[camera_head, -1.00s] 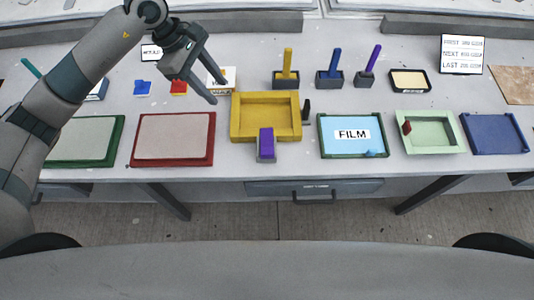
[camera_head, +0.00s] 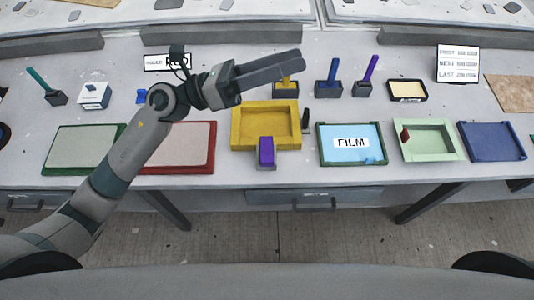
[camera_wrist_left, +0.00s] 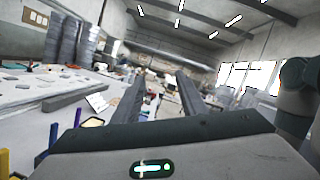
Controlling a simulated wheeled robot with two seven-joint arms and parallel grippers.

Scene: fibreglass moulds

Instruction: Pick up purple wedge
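A purple block (camera_head: 266,150), likely the purple wedge, sits at the front edge of the yellow mould (camera_head: 240,124), near the table's front. Its lower front looks grey. A slim purple-handled piece (camera_head: 371,67) also stands tilted in a dark holder at the back right. My left gripper (camera_head: 302,61) is above the back of the yellow mould, beside the yellow-handled piece (camera_head: 284,86), which it partly hides. Its two fingers point right. The left wrist view shows them apart with nothing held between them (camera_wrist_left: 160,92). My right gripper is not in view.
A blue-handled piece (camera_head: 333,71) stands in a holder between the yellow and purple ones. A small dark upright piece (camera_head: 306,115) is right of the yellow mould. A FILM tray (camera_head: 350,158), a green tray (camera_head: 403,153) and a blue tray (camera_head: 491,141) line the front right.

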